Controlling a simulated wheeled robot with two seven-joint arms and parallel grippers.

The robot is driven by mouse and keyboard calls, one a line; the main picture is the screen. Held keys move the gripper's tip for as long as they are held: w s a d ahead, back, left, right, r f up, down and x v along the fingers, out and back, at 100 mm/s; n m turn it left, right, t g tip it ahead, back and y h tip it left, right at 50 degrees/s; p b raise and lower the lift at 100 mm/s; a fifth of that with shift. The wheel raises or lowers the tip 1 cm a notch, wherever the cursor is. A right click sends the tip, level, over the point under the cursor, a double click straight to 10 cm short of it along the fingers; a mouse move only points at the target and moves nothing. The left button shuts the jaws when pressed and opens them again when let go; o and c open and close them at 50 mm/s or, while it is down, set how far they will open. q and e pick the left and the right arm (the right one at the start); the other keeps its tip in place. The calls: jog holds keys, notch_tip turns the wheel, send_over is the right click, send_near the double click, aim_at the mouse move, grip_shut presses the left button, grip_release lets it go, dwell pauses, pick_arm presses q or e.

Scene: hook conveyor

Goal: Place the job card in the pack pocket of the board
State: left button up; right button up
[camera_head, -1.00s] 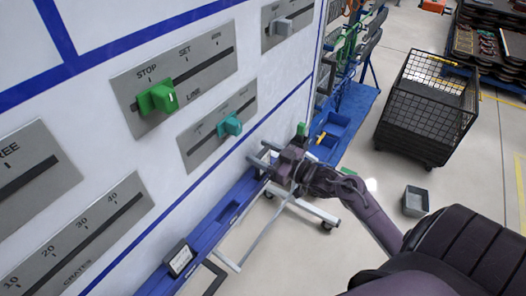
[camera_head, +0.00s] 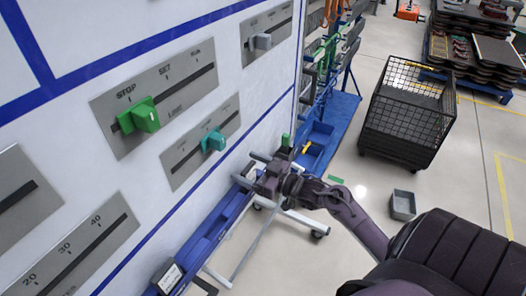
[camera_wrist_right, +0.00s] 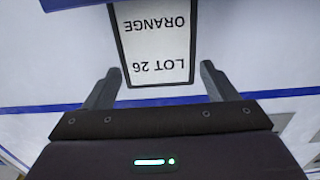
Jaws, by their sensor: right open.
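The board (camera_head: 210,110) is the white panel with blue lines and slider plates on the left. A framed card (camera_head: 168,277) stands on the blue ledge along its foot; its print is too small to read here. My right gripper (camera_head: 262,182) is farther along that ledge, beside the board. In the right wrist view its open fingers (camera_wrist_right: 160,72) are on either side of a dark-framed white card (camera_wrist_right: 155,45) reading "LOT 26 ORANGE", upside down. Contact between fingers and card does not show. I cannot tell which card is the job card or where the pack pocket is. My left gripper is out of view.
A green slider knob (camera_head: 139,115) sits near STOP and a teal knob (camera_head: 213,140) is on the plate below. A black mesh cart (camera_head: 408,115) and a grey bin (camera_head: 402,205) stand on the floor at right.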

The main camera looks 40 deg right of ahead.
jog(key=b+v, duration=0.2)
jog(key=v, duration=0.9)
jog(key=s+f+m+g+h, duration=0.2)
jog(key=s+f+g+h, duration=0.15)
jog(key=f, duration=1.25)
jog(key=s+f+m+g+h, duration=0.2)
jog(key=s+f+m, duration=0.15)
jog(key=f, duration=1.25)
jog(key=s+a+f+n+g, duration=0.1)
jog(key=s+a+f+g, duration=0.2)
jog(key=s+f, duration=0.4)
jog(key=s+a+f+n+g+h, duration=0.1)
jog(key=s+a+f+g, duration=0.2)
jog(key=s+a+f, duration=0.3)
jog(key=s+a+f+n+g, duration=0.1)
jog(key=s+a+f+g, duration=0.3)
jog(key=s+f, duration=0.4)
jog(key=s+a, duration=0.1)
jog(key=s, duration=0.3)
jog(key=shift+s+f, duration=0.35)
